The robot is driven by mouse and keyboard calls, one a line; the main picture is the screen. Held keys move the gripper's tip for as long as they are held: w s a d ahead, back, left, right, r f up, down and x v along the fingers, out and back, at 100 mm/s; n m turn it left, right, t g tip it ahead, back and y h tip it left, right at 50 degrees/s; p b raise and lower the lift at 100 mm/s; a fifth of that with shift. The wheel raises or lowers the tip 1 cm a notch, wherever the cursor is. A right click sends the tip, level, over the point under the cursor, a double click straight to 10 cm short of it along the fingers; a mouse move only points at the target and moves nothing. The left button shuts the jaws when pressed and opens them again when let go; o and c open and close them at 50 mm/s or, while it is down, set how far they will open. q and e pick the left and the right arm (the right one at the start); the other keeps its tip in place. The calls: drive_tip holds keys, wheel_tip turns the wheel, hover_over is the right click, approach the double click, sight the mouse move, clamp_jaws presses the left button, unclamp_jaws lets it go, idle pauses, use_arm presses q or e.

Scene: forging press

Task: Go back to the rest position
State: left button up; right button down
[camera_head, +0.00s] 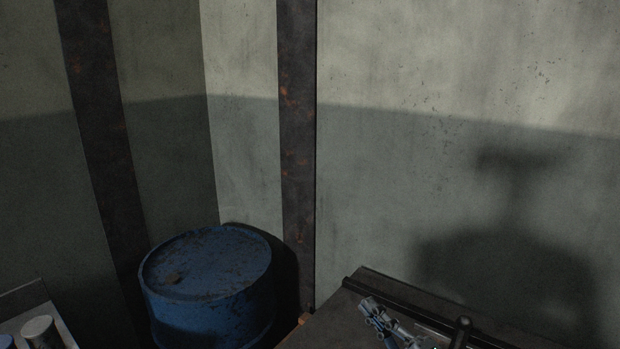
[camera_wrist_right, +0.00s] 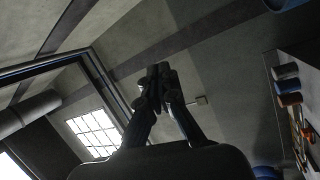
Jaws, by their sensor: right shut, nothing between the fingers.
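My right gripper (camera_head: 370,306) shows at the bottom of the head view, right of centre, over or beside a dark flat surface. In the right wrist view, its two dark fingers (camera_wrist_right: 158,72) are together at the tips with nothing between them. My left gripper is not in view. No loose object is held.
A blue drum (camera_head: 207,265) stands in the wall corner. A dark flat-topped surface (camera_head: 335,327) with a raised edge fills the lower right. Grey cylinders (camera_head: 41,331) stand at the lower left. The wrist view shows a window (camera_wrist_right: 95,131) and a shelf with coloured containers (camera_wrist_right: 288,86).

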drive_tip(key=s+d+f+m+g+h, duration=0.2)
drive_tip(key=s+d+f+m+h, duration=0.25)
drive_tip(key=f+m+h, duration=0.3)
drive_tip(key=s+d+f+m+g+h, duration=0.2)
drive_tip(key=s+d+f+m+h, duration=0.1)
drive_tip(key=d+f+m+h, duration=0.5)
drive_tip(key=s+a+f+m+g+y, duration=0.2)
drive_tip(key=s+f+g, duration=0.3)
drive_tip(key=s, duration=0.5)
drive_tip(key=s+a+f+m+g+y, duration=0.15)
drive_tip(key=s+f+g, duration=0.35)
drive_tip(key=s, duration=0.6)
wheel_tip(320, 180, down, 33)
drive_tip(key=s+g+b, duration=0.1)
drive_tip(key=s+b, duration=0.1)
drive_tip(key=b, duration=0.3)
drive_tip(key=s+d+f+g+b, duration=0.1)
drive_tip(key=s+d+f+b, duration=0.2)
drive_tip(key=s+f, duration=1.3)
drive_tip(key=shift+d+f, duration=0.15)
drive_tip(key=shift+f, duration=0.8)
